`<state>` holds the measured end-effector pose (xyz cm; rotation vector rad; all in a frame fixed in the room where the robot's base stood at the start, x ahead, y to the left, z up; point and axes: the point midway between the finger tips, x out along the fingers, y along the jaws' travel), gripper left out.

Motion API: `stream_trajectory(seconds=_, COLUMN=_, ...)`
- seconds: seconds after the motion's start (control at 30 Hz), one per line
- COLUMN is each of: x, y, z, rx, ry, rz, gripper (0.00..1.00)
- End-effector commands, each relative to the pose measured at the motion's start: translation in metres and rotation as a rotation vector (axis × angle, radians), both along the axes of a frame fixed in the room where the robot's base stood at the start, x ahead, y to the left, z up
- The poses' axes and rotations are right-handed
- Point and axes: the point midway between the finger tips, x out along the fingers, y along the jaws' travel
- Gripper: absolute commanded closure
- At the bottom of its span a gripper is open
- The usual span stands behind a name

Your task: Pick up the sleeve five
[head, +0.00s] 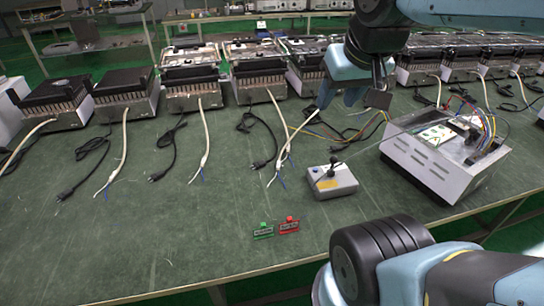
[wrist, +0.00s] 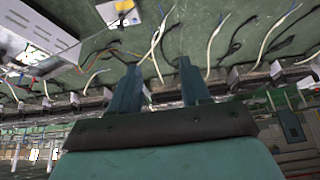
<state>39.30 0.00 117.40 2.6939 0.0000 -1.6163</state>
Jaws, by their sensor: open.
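Several white sleeves with thin blue wire ends run from the heating units across the green table. They show in the head view at the far left (head: 24,146), further along (head: 124,142), in the middle (head: 203,140) and near my gripper (head: 298,131). No numbers are readable, so I cannot tell which is sleeve five. My gripper (head: 338,100) is above the table, right of the nearest sleeves. In the wrist view my gripper (wrist: 159,62) has its two teal fingers apart, and a white sleeve (wrist: 156,48) shows beyond the gap, apparently not held.
A grey control box (head: 332,181) with a yellow label and black knob stands on the table. An open white instrument (head: 445,160) with coloured wires is at right. Heating units (head: 193,80) line the back. Green (head: 263,231) and red (head: 289,226) tags are near the front edge.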

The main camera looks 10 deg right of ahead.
Motion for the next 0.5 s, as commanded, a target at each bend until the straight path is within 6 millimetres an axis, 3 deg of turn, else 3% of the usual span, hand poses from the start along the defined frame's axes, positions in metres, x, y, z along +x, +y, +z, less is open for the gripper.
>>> stream_trajectory(seconds=0.5, x=0.0057, y=0.0007, z=-0.0006, rx=0.007, ry=0.003, rz=0.000, gripper=0.53)
